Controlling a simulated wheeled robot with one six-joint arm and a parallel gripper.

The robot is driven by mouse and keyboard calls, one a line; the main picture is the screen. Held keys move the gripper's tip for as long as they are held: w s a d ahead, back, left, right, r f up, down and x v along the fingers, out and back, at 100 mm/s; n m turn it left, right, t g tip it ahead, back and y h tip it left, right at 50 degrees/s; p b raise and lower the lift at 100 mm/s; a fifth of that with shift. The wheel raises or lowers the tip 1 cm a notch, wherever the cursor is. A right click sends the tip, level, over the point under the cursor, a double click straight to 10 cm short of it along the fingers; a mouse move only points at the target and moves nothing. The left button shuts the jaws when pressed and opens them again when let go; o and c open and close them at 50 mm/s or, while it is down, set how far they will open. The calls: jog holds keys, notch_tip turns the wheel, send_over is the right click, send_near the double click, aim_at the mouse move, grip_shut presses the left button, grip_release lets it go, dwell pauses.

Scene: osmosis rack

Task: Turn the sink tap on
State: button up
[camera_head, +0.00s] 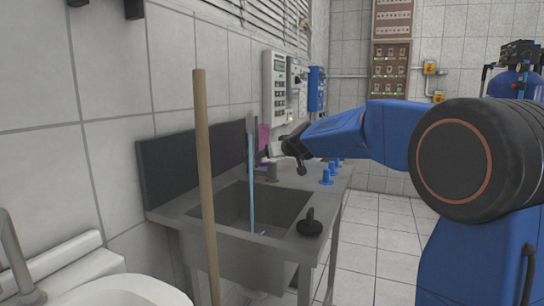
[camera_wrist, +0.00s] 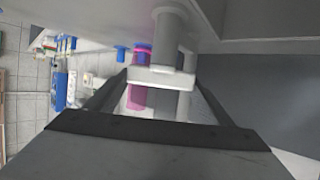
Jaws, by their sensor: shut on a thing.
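The metal sink (camera_head: 225,215) stands against the tiled wall. Its tap (camera_head: 266,172) rises at the back right of the basin, with a pale lever (camera_head: 274,150) on top. My gripper (camera_head: 286,149) reaches in from the right at the tap's top. In the wrist view the tap's grey body (camera_wrist: 172,42) and pale lever (camera_wrist: 160,78) lie between my dark fingers, which are shut on the lever. The far side of the tap is hidden.
A wooden pole (camera_head: 205,180) stands in front of the sink. A thin light-blue stick (camera_head: 251,180) leans upright in the basin. A black plunger (camera_head: 310,224) sits on the front rim. Blue fittings (camera_head: 326,174) stand right of the tap, and a pink item (camera_head: 263,138) behind it.

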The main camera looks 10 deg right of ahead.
dwell(0.4)
jog(key=o, duration=1)
jog(key=shift+o, duration=0.2)
jog(key=v, duration=1.7)
jog(key=shift+s, duration=0.25)
